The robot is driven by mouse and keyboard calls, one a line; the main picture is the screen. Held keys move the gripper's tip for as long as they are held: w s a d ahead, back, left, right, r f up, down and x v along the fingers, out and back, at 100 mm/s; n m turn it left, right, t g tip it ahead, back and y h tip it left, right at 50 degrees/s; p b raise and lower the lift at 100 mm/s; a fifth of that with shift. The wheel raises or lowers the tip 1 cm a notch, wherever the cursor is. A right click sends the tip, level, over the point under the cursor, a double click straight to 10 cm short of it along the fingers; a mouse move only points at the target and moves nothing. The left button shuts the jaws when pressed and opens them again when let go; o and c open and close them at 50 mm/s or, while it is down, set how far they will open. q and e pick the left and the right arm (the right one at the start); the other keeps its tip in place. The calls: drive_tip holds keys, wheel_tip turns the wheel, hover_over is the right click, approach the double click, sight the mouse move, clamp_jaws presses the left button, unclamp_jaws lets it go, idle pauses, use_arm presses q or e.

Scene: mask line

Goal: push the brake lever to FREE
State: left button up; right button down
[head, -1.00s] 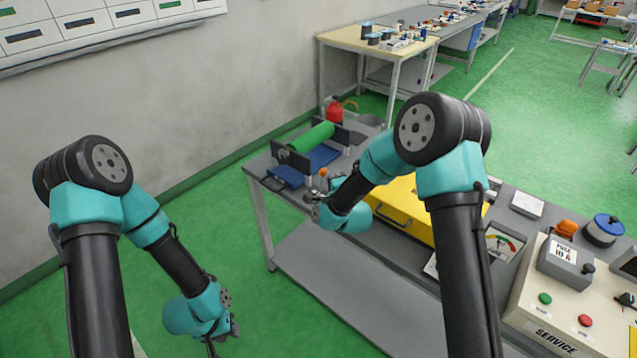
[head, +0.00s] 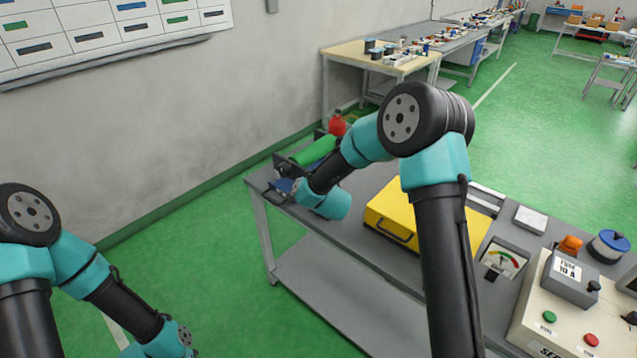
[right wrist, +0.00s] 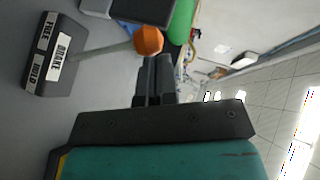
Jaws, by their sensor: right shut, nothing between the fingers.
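The brake box (right wrist: 52,58) is dark, with white labels FREE, BRAKE and HOLD, at the left of the right wrist view. A grey lever rod (right wrist: 102,49) runs from it to an orange knob (right wrist: 148,40). My right gripper (right wrist: 157,62) is shut and empty, its fingertips close beside the knob; I cannot tell whether they touch. FREE is at the top of the label face, HOLD at the bottom. In the head view my right forearm hides the lever and knob. My left gripper's fingers are below the head view's edge.
A yellow case (head: 390,212), a gauge (head: 503,253) and a service panel (head: 548,318) are further right along the bench. Green floor lies clear to the left.

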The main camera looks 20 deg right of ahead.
drive_tip(key=shift+w+r, duration=0.1)
drive_tip(key=shift+w, duration=0.05)
idle(0.3)
drive_tip(key=s+d+r, duration=0.1)
drive_tip(key=s+r, duration=0.6)
drive_tip(key=s, duration=0.4)
idle(0.4)
drive_tip(key=s+f+n+g+y, duration=0.2)
drive_tip(key=s+f+n+g, duration=0.4)
drive_tip(key=f, duration=0.6)
drive_tip(key=s+f+n+g+y, duration=0.1)
drive_tip(key=s+f+n+g, duration=0.25)
drive_tip(key=s+f, duration=0.75)
drive_tip(key=s+f+n+g+y, duration=0.1)
drive_tip(key=s+f+n+g, duration=0.2)
drive_tip(key=s+f, duration=0.6)
drive_tip(key=shift+s+a+n+g+y, duration=0.25)
drive_tip(key=shift+n+g+y, duration=0.15)
drive_tip(key=shift+n, duration=0.35)
